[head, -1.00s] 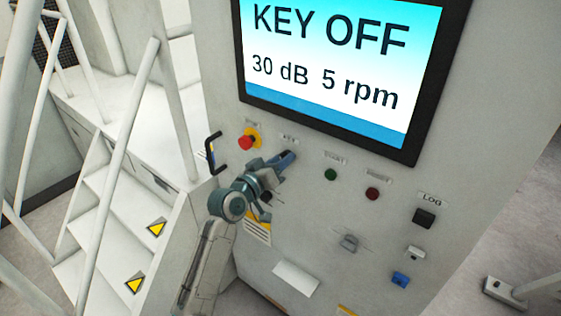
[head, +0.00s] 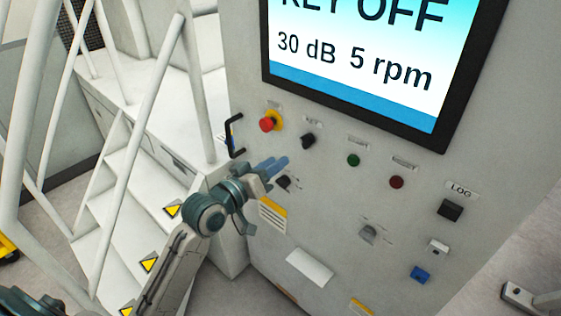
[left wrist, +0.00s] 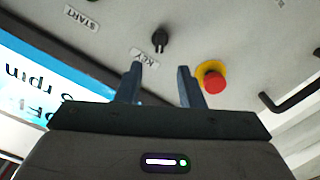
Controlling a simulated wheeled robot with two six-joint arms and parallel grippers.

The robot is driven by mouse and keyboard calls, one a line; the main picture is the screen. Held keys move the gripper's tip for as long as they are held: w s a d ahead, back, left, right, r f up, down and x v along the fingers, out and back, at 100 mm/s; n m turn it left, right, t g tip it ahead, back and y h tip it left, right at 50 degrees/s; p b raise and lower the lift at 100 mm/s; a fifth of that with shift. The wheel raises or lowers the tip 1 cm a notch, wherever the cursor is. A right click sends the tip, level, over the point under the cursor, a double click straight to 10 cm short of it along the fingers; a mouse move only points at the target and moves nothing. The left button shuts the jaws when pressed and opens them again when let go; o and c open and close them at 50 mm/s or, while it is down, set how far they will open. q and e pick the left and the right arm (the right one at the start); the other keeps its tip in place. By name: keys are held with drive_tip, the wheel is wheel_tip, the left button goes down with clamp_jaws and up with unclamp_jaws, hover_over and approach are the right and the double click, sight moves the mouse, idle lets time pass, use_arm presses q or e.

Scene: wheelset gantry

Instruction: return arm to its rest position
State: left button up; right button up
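My left gripper (head: 279,168) is in front of the control panel in the head view, below the key switch and apart from it. In the left wrist view its two fingers (left wrist: 160,85) stand apart with nothing between them. The black key switch (head: 308,141) sits under a KEY label; it also shows in the left wrist view (left wrist: 160,39), beyond the fingertips. The screen (head: 350,60) reads KEY OFF, 30 dB and 5 rpm. My right gripper is not in view.
The red emergency button (head: 269,123) on its yellow ring and a black handle (head: 235,135) are close to my left gripper. Green (head: 353,160) and dark red (head: 396,182) buttons lie to the right. White stairs with railings (head: 150,130) stand at left.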

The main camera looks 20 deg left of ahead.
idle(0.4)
use_arm(q)
drive_tip(key=w+a+f+n+g+y, duration=0.1)
drive_tip(key=a+f+g+y, duration=0.15)
drive_tip(key=f, duration=0.95)
drive_tip(key=w+a+f+g+y, duration=0.1)
drive_tip(key=w+a+f, duration=0.15)
drive_tip(key=f, duration=0.95)
drive_tip(key=s+a+f+g+y+b, duration=0.1)
drive_tip(key=s+a+f+g, duration=0.1)
drive_tip(key=s+f, duration=0.65)
drive_tip(key=s+a+f+g+y, duration=0.1)
drive_tip(key=s+f+g, duration=0.15)
drive_tip(key=f, duration=1.15)
drive_tip(key=s+a+f+g+y+b, duration=0.1)
drive_tip(key=s+a+f, duration=0.1)
drive_tip(key=s+f, duration=0.65)
drive_tip(key=s+f+m+g, duration=0.1)
drive_tip(key=s+f+g, duration=0.1)
drive_tip(key=s+f, duration=0.5)
drive_tip(key=s+d+f+m+g, duration=0.1)
drive_tip(key=s+f, duration=0.6)
drive_tip(key=s, duration=0.7)
drive_tip(key=s+d+f+m+g, duration=0.1)
drive_tip(key=s+f+g, duration=0.2)
drive_tip(key=s+f, duration=0.4)
drive_tip(key=s, duration=0.4)
drive_tip(key=shift+s+m+g, duration=0.2)
drive_tip(key=shift+m+g, duration=0.1)
drive_tip(key=shift+g, duration=0.1)
